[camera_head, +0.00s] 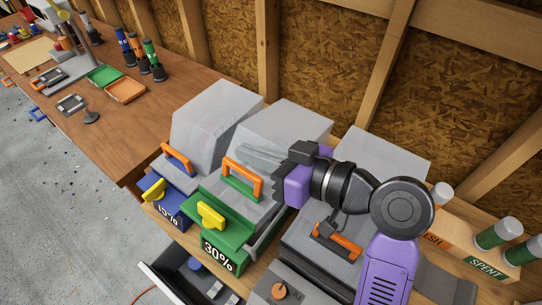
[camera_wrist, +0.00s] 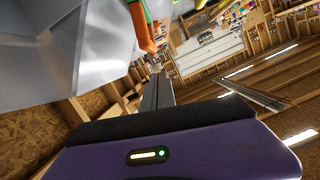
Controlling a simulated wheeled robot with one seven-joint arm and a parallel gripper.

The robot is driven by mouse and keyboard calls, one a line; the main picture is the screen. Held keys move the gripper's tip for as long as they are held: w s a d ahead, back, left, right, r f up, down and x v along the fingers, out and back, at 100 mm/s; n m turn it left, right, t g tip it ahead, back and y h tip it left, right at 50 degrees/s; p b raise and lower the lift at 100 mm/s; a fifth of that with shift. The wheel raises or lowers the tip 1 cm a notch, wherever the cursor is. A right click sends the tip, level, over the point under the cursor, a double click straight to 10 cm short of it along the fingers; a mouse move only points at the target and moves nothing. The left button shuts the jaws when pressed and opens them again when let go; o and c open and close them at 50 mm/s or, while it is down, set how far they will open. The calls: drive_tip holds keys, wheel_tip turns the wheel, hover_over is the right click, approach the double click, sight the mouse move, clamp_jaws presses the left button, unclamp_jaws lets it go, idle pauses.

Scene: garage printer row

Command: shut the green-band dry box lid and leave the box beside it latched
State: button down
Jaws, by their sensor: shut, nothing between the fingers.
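The green-band dry box (camera_head: 223,254), marked 30%, stands in the middle of the row in the head view. Its green-fronted lid (camera_head: 232,229) lies over the box, with a gap visible along its right side; I cannot tell whether it is fully down. The lid has an orange handle (camera_head: 257,184) and a yellow latch (camera_head: 211,215). The blue-band box (camera_head: 172,211), marked 15%, stands beside it on the left with its yellow latch (camera_head: 154,191) at the front.
A third grey box with an orange handle (camera_head: 337,240) stands right, partly under my arm. Grey hoods (camera_head: 215,112) rise behind the boxes. An open drawer (camera_head: 180,285) sits below. Spools stand in a SPENT crate (camera_head: 486,265). A wooden bench (camera_head: 130,125) with trays extends left.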

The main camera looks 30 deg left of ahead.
drive_tip(key=shift+s+f+b, duration=0.2)
drive_tip(key=shift+f+b, duration=0.05)
drive_tip(key=shift+f, duration=0.4)
drive_tip(key=shift+s+f+b, duration=0.15)
drive_tip(key=shift+f+b, duration=0.1)
drive_tip(key=shift+f, duration=0.4)
